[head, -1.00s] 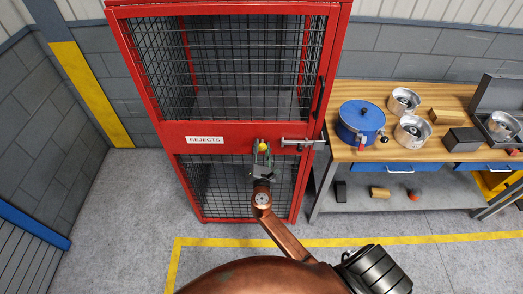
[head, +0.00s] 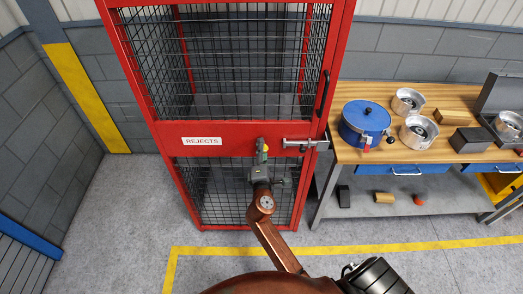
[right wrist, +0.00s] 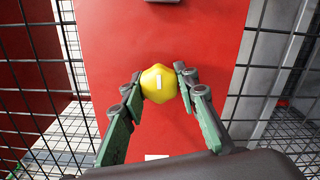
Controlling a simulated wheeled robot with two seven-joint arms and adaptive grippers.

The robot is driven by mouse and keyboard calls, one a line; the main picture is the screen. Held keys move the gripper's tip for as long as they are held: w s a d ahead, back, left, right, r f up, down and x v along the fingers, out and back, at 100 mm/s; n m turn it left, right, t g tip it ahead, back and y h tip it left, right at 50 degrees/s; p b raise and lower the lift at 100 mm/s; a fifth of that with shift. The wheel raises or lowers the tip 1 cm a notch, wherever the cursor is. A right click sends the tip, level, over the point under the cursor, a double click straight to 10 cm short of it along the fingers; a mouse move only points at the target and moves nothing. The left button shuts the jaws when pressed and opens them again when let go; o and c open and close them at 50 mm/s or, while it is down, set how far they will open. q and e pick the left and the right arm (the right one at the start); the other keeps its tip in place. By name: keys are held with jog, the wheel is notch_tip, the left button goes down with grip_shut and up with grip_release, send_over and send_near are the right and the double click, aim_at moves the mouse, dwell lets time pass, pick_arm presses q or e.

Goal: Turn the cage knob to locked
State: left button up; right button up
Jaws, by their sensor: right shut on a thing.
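The red mesh cage (head: 240,135) stands with a red cross panel lettered REJECTS. The cage knob (right wrist: 158,84) is yellow with a short white mark, which runs upright in the right wrist view. In the head view only a little of the knob (head: 264,148) shows past my fingers. My right gripper (right wrist: 158,87) is shut on the knob, one green finger on each side, in front of the red panel. The right wrist view looks turned, with the panel upright and mesh on both sides. My left gripper is out of view.
A metal slide latch (head: 305,143) sits right of the knob near the cage edge. A wooden workbench (head: 440,92) at right holds a blue pot (head: 365,122), metal drums and blocks. Grey floor left of the cage is clear. A yellow line (head: 350,243) crosses the floor in front.

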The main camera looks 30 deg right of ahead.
jog(key=shift+m, duration=0.5)
jog(key=o, duration=1.2)
jog(key=v, duration=0.7)
jog(key=shift+s+a, duration=0.1)
jog(key=shift+s, duration=0.15)
